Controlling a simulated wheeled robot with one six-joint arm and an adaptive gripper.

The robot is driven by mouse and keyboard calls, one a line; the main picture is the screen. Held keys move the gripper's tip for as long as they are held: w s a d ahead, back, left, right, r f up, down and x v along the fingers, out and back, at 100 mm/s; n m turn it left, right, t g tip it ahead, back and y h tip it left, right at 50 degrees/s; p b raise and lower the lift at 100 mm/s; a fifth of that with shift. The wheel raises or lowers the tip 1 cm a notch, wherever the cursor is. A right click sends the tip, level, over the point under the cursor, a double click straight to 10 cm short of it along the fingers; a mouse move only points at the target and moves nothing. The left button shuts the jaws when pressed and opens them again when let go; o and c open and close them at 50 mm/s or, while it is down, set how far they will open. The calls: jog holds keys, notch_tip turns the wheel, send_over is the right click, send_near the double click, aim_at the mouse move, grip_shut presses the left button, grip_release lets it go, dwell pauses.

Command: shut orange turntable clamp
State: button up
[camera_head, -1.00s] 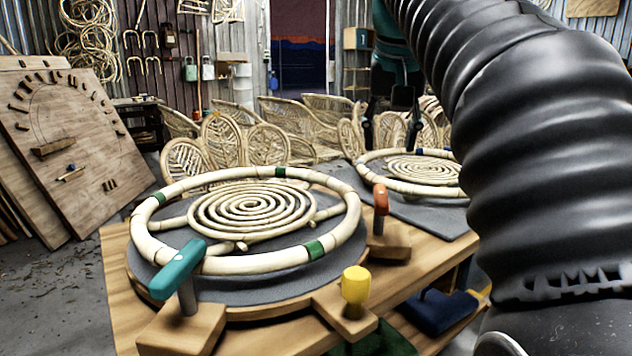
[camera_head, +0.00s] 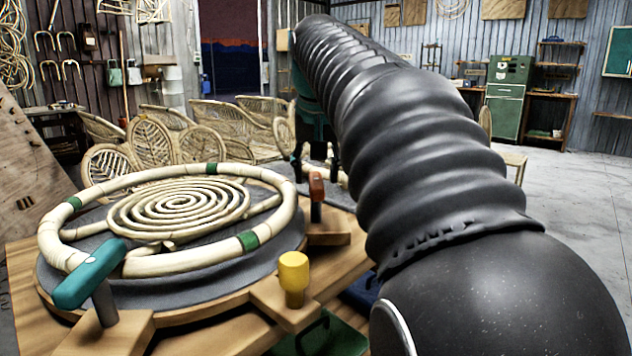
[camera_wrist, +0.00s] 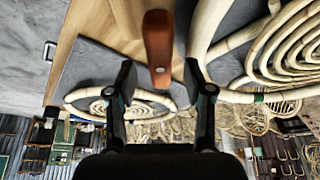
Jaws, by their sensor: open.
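The orange clamp handle (camera_head: 316,187) stands on a short post on a wooden block at the turntable's right side. In the wrist view the orange handle (camera_wrist: 158,45) lies lengthwise beside the pale rattan hoop (camera_wrist: 208,28), apart from it. My gripper (camera_wrist: 163,80) is open, one finger to each side of the handle's near end; I cannot tell whether they touch it. In the head view my gripper (camera_head: 316,168) is at the orange handle, partly hidden by my arm. The turntable (camera_head: 200,312) carries the hoop (camera_head: 190,262) and a rattan spiral (camera_head: 180,205).
A teal clamp (camera_head: 90,274) stands at the turntable's front left, its end at the hoop. A yellow clamp (camera_head: 293,272) stands at the front right. Rattan chairs (camera_head: 205,143) stand behind. The floor (camera_head: 590,190) at right is open.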

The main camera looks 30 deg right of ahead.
jog(key=shift+w+d+f, duration=0.1)
jog(key=shift+w+f, duration=0.15)
jog(key=shift+f, duration=0.45)
grip_shut()
